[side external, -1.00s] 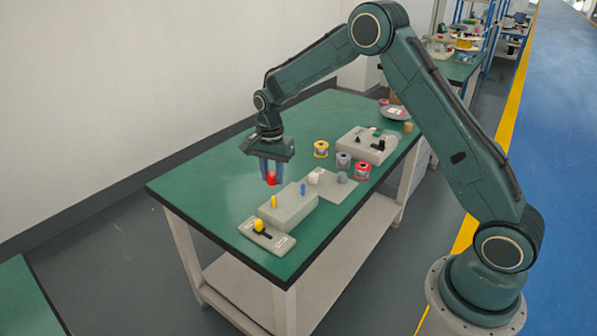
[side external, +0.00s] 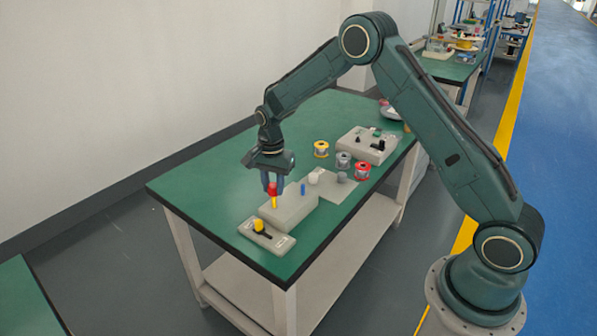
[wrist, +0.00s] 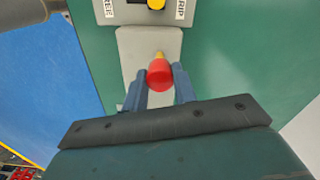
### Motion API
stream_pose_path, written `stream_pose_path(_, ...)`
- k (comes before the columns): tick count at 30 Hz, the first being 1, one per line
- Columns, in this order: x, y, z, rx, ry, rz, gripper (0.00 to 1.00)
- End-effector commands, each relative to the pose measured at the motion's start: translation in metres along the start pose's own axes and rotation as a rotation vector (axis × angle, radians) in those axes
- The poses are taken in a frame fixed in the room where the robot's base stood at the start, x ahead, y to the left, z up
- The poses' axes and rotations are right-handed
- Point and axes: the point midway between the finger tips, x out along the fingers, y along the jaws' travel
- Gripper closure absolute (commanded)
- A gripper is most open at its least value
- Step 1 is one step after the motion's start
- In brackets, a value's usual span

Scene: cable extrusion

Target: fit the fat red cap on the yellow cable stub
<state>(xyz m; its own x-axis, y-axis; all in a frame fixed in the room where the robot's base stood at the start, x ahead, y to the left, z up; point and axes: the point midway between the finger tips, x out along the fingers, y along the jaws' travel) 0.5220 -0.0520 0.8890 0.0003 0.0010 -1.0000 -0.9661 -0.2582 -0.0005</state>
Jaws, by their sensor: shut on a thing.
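The fat red cap (side external: 272,187) is held between the fingers of my gripper (side external: 271,184), which points down. In the wrist view my gripper (wrist: 160,76) is shut on the red cap (wrist: 159,76). The yellow cable stub (side external: 274,202) stands upright on a light grey block (side external: 291,212). In the side view the cap is right at the stub's top, in line with it. In the wrist view the yellow stub (wrist: 159,55) shows just beyond the cap, partly hidden by it. I cannot tell whether the cap touches or sits over the stub.
A blue stub (side external: 303,188) stands on the same block. A panel with a yellow knob (side external: 258,225) lies in front. White (side external: 314,177) and grey (side external: 342,177) pieces, several spools and a control box (side external: 366,148) lie behind. The table's left side is clear.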

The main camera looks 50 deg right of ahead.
Motion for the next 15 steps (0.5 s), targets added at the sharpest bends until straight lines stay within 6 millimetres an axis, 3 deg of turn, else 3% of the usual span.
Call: stream_pose_path(15,0.022,0.000,0.000,0.000,0.000,0.002,0.94)
